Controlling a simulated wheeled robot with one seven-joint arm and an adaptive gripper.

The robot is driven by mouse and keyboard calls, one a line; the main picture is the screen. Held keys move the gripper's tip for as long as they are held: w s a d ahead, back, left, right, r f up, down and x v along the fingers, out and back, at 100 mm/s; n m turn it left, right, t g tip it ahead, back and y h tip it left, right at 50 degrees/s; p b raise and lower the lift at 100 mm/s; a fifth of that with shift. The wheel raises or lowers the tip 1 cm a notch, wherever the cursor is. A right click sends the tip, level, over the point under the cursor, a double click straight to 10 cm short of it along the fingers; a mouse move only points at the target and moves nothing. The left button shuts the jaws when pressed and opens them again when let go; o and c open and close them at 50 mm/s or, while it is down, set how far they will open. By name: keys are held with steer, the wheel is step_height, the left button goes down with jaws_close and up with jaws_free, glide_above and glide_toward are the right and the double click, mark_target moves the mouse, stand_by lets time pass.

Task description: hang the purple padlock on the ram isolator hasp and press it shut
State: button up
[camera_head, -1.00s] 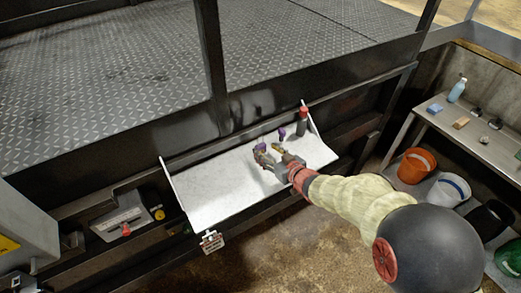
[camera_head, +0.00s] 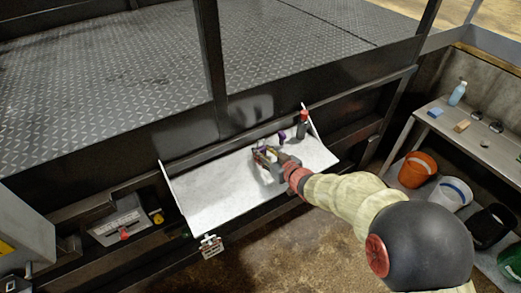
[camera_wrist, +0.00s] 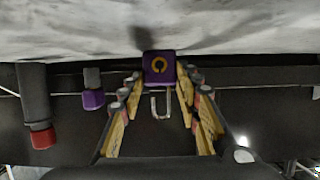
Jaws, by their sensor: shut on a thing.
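The purple padlock (camera_wrist: 159,66) is held between my gripper's fingertips in the wrist view. Its body has a brass-coloured ring mark, and its silver shackle (camera_wrist: 168,104) looks open, like a hook. My gripper (camera_head: 262,153) is shut on it over the white tray (camera_head: 215,190), close to the tray surface; whether the padlock still touches it I cannot tell. In the head view the padlock is mostly hidden by the fingers. A red-handled unit (camera_head: 124,233) sits left of the tray. I cannot make out which part is the ram isolator hasp.
Another purple item (camera_wrist: 93,98) stands near the gripper, beside a dark bottle with a red part (camera_head: 303,120). A tag (camera_head: 211,246) hangs at the tray's front edge. A bench (camera_head: 485,140) with buckets below stands right. The tray's left half is clear.

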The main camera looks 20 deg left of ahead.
steer(key=c, duration=0.4)
steer(key=shift+r+p, duration=1.85)
steer(key=shift+r, duration=0.75)
steer(key=shift+f, duration=0.1)
